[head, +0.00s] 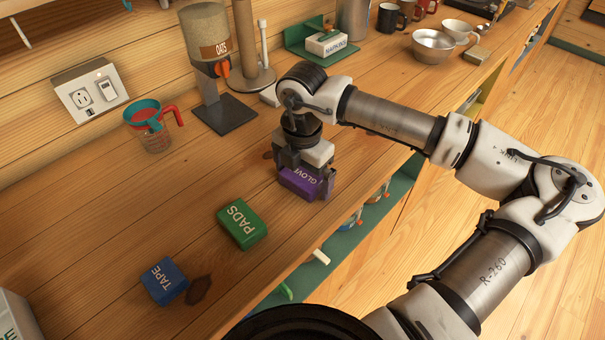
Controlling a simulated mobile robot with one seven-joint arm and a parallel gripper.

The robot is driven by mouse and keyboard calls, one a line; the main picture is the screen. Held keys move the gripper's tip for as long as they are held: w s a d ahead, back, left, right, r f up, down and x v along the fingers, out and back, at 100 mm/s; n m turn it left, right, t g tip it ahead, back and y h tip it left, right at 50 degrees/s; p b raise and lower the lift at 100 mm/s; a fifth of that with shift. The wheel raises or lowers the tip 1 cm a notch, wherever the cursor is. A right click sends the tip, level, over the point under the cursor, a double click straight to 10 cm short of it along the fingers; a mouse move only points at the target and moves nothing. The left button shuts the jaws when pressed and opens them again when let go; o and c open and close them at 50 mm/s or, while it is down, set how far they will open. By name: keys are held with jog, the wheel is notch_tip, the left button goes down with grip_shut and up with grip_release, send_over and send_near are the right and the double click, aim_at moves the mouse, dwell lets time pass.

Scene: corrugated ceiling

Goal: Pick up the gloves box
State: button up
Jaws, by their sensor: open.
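The gloves box (299,184) is a small purple box with white lettering, partly hidden by my gripper. It lies on the wooden counter near the front edge. My gripper (305,176) points down right over it, with its fingers beside the box. The jaws are open. The near finger shows at the box's right end. I cannot tell whether the fingers touch the box.
An oats dispenser (211,52), a measuring cup (151,128) and a paper towel holder (251,72) stand behind. A metal bowl (433,46) and mugs are at upper right.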

aim_at(302, 175)
jog(key=shift+c, duration=0.4)
jog(key=c, duration=0.9)
jog(key=shift+c, duration=0.2)
notch_tip(302, 175, up, 9)
jog(key=shift+r+b, duration=0.15)
jog(key=shift+b, duration=1.1)
jog(key=shift+a+r, duration=0.1)
jog(key=shift+r, duration=0.25)
